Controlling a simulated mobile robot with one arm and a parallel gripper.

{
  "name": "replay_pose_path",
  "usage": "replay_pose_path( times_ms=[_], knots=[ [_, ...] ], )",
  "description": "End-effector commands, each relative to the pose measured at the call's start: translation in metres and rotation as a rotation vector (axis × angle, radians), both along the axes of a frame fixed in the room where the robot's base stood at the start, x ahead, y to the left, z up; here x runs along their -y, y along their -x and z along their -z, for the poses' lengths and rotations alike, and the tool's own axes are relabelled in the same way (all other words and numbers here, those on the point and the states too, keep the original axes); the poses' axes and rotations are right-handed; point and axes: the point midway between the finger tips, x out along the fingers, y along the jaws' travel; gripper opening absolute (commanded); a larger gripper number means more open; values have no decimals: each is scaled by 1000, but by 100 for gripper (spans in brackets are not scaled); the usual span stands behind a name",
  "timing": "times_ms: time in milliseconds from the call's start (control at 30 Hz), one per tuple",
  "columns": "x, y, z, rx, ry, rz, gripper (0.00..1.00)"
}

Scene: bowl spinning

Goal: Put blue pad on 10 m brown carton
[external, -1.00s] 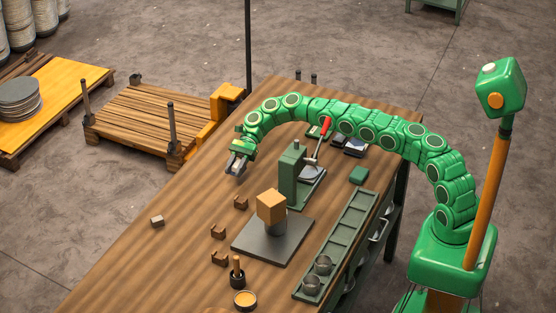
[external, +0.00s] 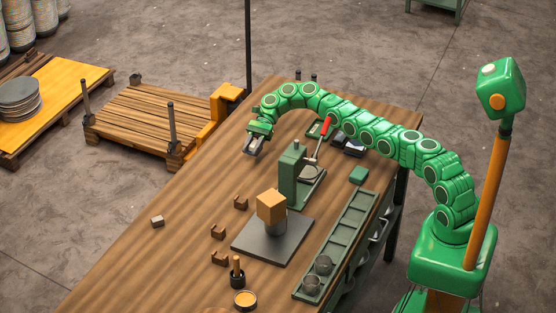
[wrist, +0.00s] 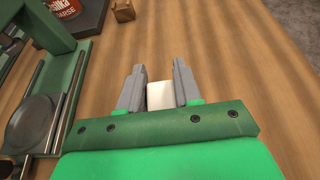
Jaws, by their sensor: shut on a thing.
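My gripper (external: 254,146) hangs over the far left part of the wooden table. In the wrist view its two grey fingers (wrist: 159,70) are shut on a small cream-white block (wrist: 161,95). A tan-brown carton-like block (external: 271,205) sits on a grey cylinder on a dark square plate (external: 250,246), nearer the camera than my gripper. I cannot make out a clearly blue pad; a teal pad (external: 358,175) lies on the table at the right.
A green press (external: 291,172) with a red-handled lever (external: 326,127) stands between my gripper and the teal pad. The left side is mostly clear.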

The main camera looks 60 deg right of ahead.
Motion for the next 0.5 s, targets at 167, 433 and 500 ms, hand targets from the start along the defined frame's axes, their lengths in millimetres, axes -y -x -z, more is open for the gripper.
replay_pose_path(
  times_ms=[167,433,500],
  knots=[
    [-11,2,-11,1,0,-15,4],
    [-43,10,-42,2,2,-56,4],
    [-51,12,-50,1,2,-65,4]
  ],
)
